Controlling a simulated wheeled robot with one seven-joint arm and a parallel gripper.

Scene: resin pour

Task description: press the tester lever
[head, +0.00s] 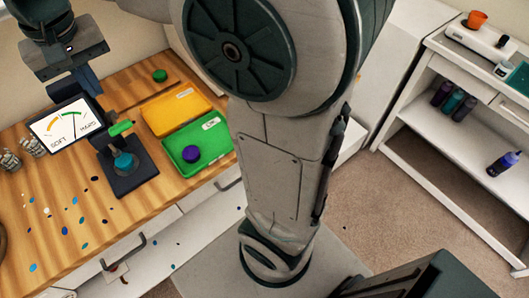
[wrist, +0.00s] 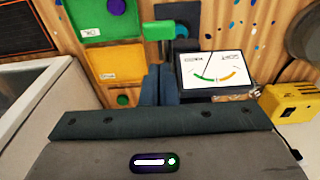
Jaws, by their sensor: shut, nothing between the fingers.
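The tester has a dark base (head: 133,178) with a blue puck (head: 125,162) on it. Its green lever (head: 121,127) sticks out above the puck, and the lever also shows in the wrist view (wrist: 158,30). Beside it, the tilted white display (head: 66,124) has a dial marked SOFT and HARD; it also shows in the wrist view (wrist: 215,70). My gripper (head: 91,88) is shut and empty, pointing down behind the lever and next to the display. In the wrist view, my shut fingers (wrist: 158,72) end just short of the lever, apparently without touching it.
An orange tray (head: 160,125) and a green tray (head: 222,134) holding a purple puck (head: 191,153) lie right of the tester. A green puck (head: 160,75) is behind them. Small jars (head: 32,147) stand left of the display. Blue spots dot the front wood. A white shelf with bottles (head: 503,163) stands right.

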